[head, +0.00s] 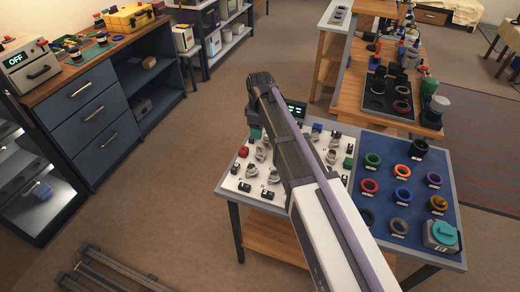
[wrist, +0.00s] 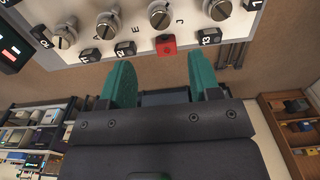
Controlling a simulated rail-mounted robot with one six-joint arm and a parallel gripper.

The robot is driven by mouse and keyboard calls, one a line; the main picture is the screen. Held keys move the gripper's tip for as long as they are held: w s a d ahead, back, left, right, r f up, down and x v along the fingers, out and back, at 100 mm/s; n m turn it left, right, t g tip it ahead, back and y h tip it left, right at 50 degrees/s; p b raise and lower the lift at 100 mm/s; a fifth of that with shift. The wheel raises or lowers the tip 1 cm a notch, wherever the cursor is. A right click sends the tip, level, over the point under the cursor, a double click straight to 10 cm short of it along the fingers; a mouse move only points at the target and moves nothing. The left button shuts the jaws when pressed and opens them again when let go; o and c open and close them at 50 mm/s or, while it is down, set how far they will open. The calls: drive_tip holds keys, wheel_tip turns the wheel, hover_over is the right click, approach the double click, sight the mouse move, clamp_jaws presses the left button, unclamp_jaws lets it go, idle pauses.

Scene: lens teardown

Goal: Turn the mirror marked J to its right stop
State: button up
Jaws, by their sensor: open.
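The white panel (head: 236,184) on the table carries several silver mirror mounts. In the wrist view the letter J (wrist: 180,21) is printed between two silver mounts, one on its left (wrist: 160,14) and one on its right (wrist: 218,8); I cannot tell for sure which it marks. The letter E (wrist: 134,28) is farther left. My gripper (wrist: 162,72) has two green fingers spread wide with nothing between them. They are below the panel's edge in the picture, near a red block (wrist: 165,44). In the head view my gripper (head: 256,132) is at the panel's far edge, partly hidden by my arm.
Black labelled blocks, including X3 (wrist: 210,37), line the panel edge by the red block. A dark display (head: 295,109) stands behind the panel. A blue mat (head: 385,147) with several coloured rings lies to the right. My arm crosses over the panel and hides part of it.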

sight(260, 150)
wheel_tip(260, 150, down, 11)
drive_tip(key=b, duration=1)
drive_tip(key=shift+r, duration=0.3)
drive_tip(key=shift+r, duration=0.1)
drive_tip(key=shift+c, duration=0.3)
drive_tip(key=c, duration=0.9)
drive_tip(key=shift+o, duration=0.2)
